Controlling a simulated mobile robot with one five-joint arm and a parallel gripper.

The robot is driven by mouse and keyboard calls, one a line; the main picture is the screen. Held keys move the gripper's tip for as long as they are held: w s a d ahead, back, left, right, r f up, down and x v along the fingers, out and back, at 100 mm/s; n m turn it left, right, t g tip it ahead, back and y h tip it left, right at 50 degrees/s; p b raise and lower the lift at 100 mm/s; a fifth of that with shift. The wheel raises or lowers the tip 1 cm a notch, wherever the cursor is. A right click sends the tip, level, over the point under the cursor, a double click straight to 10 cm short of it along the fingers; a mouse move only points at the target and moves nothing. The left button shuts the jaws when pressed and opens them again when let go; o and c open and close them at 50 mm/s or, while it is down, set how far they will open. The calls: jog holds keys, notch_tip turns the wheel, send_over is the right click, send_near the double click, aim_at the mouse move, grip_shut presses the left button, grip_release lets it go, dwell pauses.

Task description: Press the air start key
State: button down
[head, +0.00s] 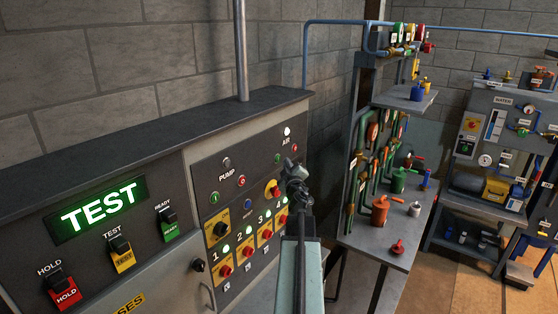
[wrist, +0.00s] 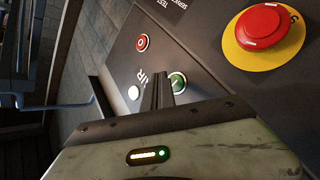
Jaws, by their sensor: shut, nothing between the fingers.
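The air start key is a round green button (wrist: 178,82) with a light rim and a white mark, on the dark panel in the wrist view. In the head view it is a small green button (head: 277,158) below left of the AIR label. My gripper (wrist: 162,82) is shut and empty, its dark fingertips just beside the green button and overlapping the partly hidden AIR label. In the head view my gripper (head: 290,165) is in front of the panel's upper right. I cannot tell whether the tips touch the panel.
A red button (wrist: 141,43) and a white lamp (wrist: 133,92) are close to the green button. A large red emergency stop (wrist: 263,27) on a yellow plate is at upper right. A workbench (head: 385,240) with pipes and valves stands right of the panel.

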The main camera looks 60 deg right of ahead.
jog(key=s, duration=0.4)
jog(key=shift+s, duration=0.15)
dwell(0.7)
